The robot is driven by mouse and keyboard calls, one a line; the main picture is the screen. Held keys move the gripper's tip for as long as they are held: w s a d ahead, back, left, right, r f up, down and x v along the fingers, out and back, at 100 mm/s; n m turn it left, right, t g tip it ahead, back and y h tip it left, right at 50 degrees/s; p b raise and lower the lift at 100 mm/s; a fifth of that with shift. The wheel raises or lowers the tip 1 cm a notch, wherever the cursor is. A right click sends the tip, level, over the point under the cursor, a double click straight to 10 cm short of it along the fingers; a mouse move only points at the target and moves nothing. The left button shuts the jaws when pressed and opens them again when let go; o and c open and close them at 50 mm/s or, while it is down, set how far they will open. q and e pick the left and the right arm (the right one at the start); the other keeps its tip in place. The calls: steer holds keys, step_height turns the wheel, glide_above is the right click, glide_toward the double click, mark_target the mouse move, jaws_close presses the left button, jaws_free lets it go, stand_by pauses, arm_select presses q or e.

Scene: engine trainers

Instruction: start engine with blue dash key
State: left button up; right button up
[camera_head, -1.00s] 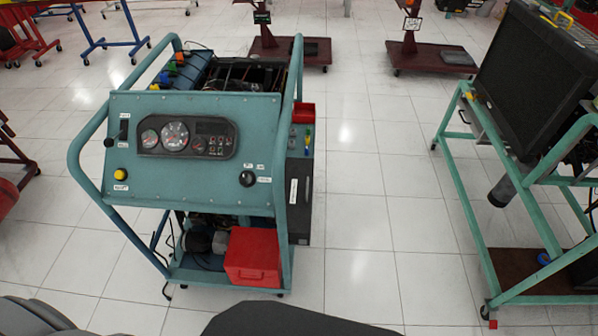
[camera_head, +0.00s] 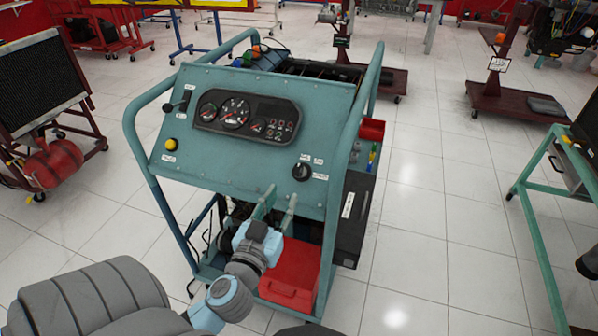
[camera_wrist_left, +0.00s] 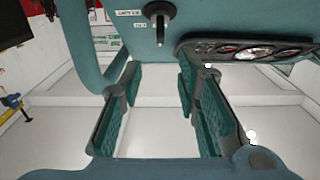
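The blue-green engine trainer dash (camera_head: 230,165) faces me, tilted back. Its black key switch (camera_head: 301,172) is on the lower right of the panel, with small white labels around it. In the left wrist view the key (camera_wrist_left: 159,27) is at top centre, and the labels there look upside down. My left gripper (camera_head: 277,201) is open and empty, just below and left of the key in the head view. In the left wrist view the spread fingers (camera_wrist_left: 157,85) have clear space between them, and the key is beyond them. My right gripper is not in view.
A gauge cluster (camera_head: 247,116), a yellow button (camera_head: 171,144) and a black lever (camera_head: 184,97) are on the dash. The trainer's tube frame (camera_head: 352,110) rises on both sides. A red box (camera_head: 290,277) sits low behind my arm. Open floor (camera_head: 430,240) lies to the right.

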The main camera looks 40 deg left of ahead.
mark_target(298, 168)
arm_select(q)
steer(key=p+x, duration=0.1)
steer(key=x, duration=1.1)
steer(key=shift+w+a, duration=0.1)
steer(key=shift+c, duration=0.2)
jaws_close()
